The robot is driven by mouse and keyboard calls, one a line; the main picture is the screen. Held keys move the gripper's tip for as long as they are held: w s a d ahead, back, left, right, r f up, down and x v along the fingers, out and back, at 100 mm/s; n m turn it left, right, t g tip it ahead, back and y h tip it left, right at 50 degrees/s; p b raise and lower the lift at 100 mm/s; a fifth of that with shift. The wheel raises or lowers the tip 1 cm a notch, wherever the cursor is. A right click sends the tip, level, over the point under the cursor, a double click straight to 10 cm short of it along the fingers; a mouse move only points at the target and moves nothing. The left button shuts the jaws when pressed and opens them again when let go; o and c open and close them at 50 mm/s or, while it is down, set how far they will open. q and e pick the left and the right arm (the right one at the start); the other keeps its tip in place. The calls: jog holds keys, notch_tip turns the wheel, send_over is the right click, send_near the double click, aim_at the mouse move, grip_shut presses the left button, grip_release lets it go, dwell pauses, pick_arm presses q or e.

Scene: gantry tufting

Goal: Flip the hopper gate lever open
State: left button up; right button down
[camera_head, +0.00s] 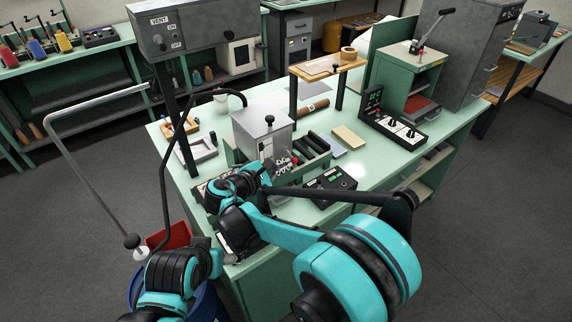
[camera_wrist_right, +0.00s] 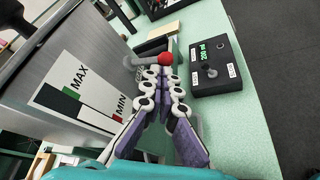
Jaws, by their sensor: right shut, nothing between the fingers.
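The hopper is a grey metal box with a black-knobbed lid (camera_head: 263,125) on the green bench. Its side with the MAX and MIN label (camera_wrist_right: 80,95) fills the left of the right wrist view. The gate lever is a short grey rod ending in a red ball (camera_wrist_right: 165,58); the ball also shows small in the head view (camera_head: 295,160). My right gripper (camera_wrist_right: 165,75) is shut and empty, its fingertips close to the red ball. I cannot tell whether they touch it. The left arm shows at the lower left of the head view, but its gripper is not visible.
A black control box with a green display (camera_wrist_right: 213,62) lies right of the fingers. Dark rolls in a tray (camera_head: 318,146), a tan block (camera_head: 348,137) and a switch panel (camera_head: 392,122) stand beyond. A wooden-topped stand (camera_head: 328,66) is behind the hopper.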

jog(key=shift+r+n+g+h+p, duration=0.5)
jog(key=shift+r+n+g+p, duration=0.35)
jog(key=shift+n, duration=0.45)
jog(key=shift+r+p, duration=0.2)
jog(key=shift+p, duration=0.1)
dwell(2.3)
jog(key=shift+r+p, duration=0.5)
jog(key=shift+r, duration=0.3)
